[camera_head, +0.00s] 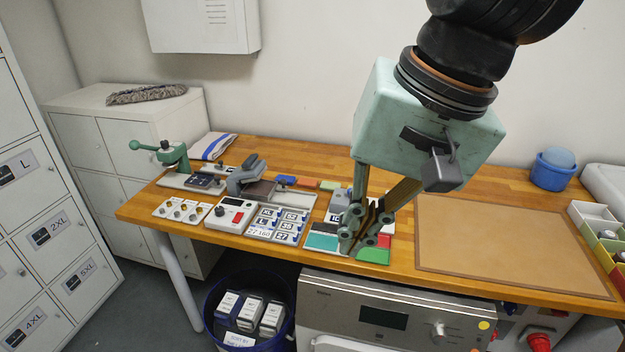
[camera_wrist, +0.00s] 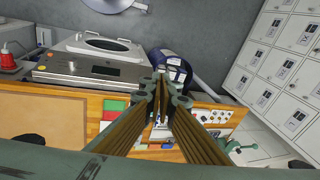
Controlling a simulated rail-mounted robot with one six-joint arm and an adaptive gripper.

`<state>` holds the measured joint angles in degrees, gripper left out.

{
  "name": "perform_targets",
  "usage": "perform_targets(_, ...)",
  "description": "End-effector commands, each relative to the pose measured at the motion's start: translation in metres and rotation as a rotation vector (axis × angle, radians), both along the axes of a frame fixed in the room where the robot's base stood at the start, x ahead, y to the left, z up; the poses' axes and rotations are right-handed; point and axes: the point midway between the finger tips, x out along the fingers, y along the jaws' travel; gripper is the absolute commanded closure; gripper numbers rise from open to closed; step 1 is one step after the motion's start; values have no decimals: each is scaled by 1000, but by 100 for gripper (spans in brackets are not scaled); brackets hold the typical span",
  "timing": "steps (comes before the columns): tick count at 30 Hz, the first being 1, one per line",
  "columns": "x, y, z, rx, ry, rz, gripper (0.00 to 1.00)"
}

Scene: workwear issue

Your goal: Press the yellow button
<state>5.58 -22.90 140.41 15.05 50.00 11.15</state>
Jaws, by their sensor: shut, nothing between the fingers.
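The yellow button (camera_head: 484,325) is a small round disc on the right end of the front panel of the steel-fronted machine (camera_head: 345,310) below the bench edge. My gripper (camera_head: 358,238) is shut and empty, pointing down over the coloured pads on the bench, up and to the left of the button and apart from it. In the wrist view my gripper (camera_wrist: 165,85) shows shut at the centre.
A knob (camera_head: 439,331) and a dark display (camera_head: 383,317) share the panel. The wooden bench (camera_head: 400,268) overhangs it. A red knob (camera_head: 538,342) is at lower right. A blue bin (camera_head: 212,302) with boxes stands left of the machine. The brown mat (camera_head: 510,240) is clear.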

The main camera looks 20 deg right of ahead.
Motion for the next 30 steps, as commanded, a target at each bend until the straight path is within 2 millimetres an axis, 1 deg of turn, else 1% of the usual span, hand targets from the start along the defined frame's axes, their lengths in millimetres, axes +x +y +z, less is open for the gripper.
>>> perform_targets(17, 62, 13, -7, 215, 111, -324, 100)
perform_targets(30, 114, 12, -16, 371, 197, -584, 100)
